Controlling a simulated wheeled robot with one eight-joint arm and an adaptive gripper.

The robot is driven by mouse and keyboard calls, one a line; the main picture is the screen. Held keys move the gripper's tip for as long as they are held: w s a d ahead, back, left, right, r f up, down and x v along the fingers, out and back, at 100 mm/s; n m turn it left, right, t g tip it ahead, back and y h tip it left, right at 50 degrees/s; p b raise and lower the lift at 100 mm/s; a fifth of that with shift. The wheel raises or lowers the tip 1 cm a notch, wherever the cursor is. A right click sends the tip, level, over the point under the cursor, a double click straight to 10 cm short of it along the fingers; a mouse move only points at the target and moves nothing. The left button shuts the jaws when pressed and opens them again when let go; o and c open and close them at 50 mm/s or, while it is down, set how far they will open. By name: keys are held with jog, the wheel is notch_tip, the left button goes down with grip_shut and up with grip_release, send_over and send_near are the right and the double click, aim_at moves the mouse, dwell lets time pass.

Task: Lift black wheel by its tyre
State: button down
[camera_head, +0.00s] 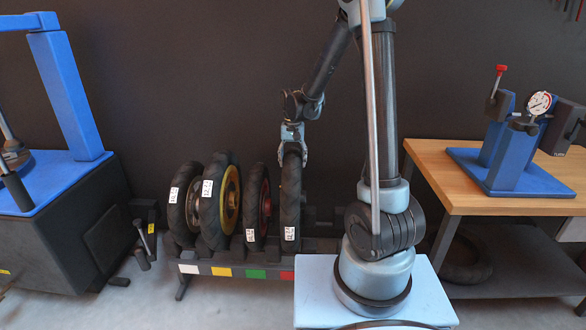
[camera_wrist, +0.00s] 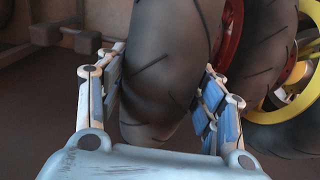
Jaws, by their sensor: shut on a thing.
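The black wheel (camera_head: 291,190) stands upright at the right end of a row of wheels on a low rack, with a white label on its tyre. My gripper (camera_head: 292,150) is over the top of this wheel, fingers pointing down. In the wrist view the tyre (camera_wrist: 165,65) fills the space between the two fingers, and my gripper (camera_wrist: 163,95) is shut on it from both sides. The wheel's hub is hidden in the wrist view. I cannot tell whether the tyre's lower edge touches the rack.
A red-rimmed wheel (camera_head: 259,205) stands close at left, then a yellow-rimmed wheel (camera_head: 220,200) and another wheel (camera_head: 183,205). The rack (camera_head: 215,270) bears coloured patches. A blue-topped machine (camera_head: 60,215) is at left, a wooden bench (camera_head: 455,195) at right. Dark wall stands behind.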

jog(key=shift+r, duration=4.25)
notch_tip(320, 180, up, 13)
